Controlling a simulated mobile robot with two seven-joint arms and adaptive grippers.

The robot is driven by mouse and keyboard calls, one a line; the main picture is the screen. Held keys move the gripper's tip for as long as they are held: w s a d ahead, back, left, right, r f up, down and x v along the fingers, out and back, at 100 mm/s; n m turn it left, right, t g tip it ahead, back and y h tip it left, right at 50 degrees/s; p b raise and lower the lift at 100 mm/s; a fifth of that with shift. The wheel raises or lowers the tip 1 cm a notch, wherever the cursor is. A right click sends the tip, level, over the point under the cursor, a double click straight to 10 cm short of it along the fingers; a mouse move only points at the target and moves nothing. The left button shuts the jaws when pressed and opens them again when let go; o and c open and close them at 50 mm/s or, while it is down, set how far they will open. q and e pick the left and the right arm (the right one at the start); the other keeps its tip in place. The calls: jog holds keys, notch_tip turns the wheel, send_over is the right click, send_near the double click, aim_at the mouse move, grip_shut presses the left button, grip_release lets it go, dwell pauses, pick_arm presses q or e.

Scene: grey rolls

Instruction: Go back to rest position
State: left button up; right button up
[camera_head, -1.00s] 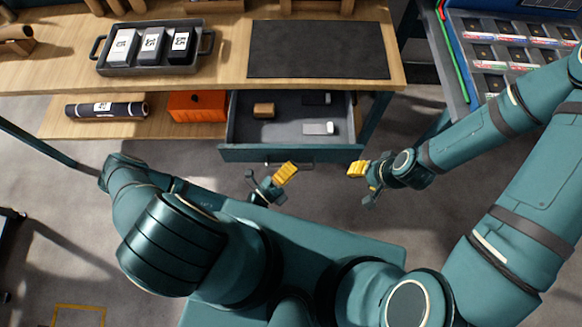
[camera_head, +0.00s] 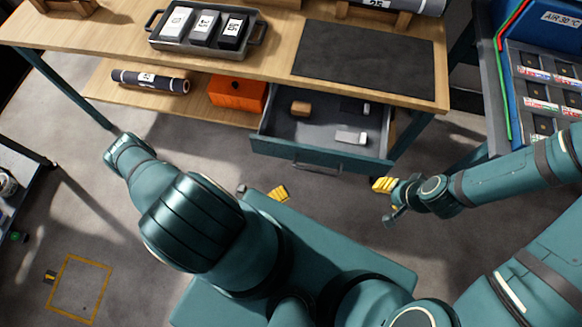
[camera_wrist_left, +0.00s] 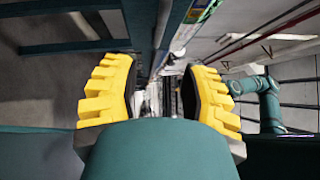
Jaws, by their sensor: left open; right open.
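My left gripper (camera_head: 262,192) is in front of the open drawer, partly hidden behind my own arm. In the left wrist view its two yellow fingers (camera_wrist_left: 160,92) are spread apart with nothing between them. My right gripper (camera_head: 384,199) is to the right, in front of the drawer's right end and clear of it. It looks open and holds nothing. Both grippers are off the table.
The drawer (camera_head: 318,155) stands open under the wooden table (camera_head: 275,50), with a brown block (camera_head: 300,108) and a white item (camera_head: 350,138) inside. An orange box (camera_head: 238,94) and a dark roll (camera_head: 150,81) lie on the lower shelf. A tray (camera_head: 160,43) and dark mat (camera_head: 365,62) are on top.

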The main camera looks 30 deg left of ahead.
dwell(0.6)
pick_arm(q)
jog(key=s+d+r+m+g+h, duration=0.2)
jog(key=s+d+m+g, duration=0.1)
jog(key=m+g, duration=0.85)
jog(key=s+d+r+m+g+h, duration=0.1)
jog(key=s+d+m+g+h, duration=0.15)
jog(key=m+g, duration=0.9)
jog(key=w+r+m+t+y, duration=0.2)
jog(key=w+m+y, duration=0.1)
jog(key=w+m, duration=0.2)
jog(key=w+r+m+t+y, duration=0.3)
jog(key=w+m+y, duration=0.1)
jog(key=m, duration=0.5)
jog(key=w+r+m+t+y, duration=0.3)
jog(key=w+m, duration=0.3)
jog(key=m, duration=0.1)
jog(key=shift+w+d+r+m+y, duration=0.1)
jog(key=shift+w+d+m+y, duration=0.15)
jog(key=shift+w+m, duration=0.05)
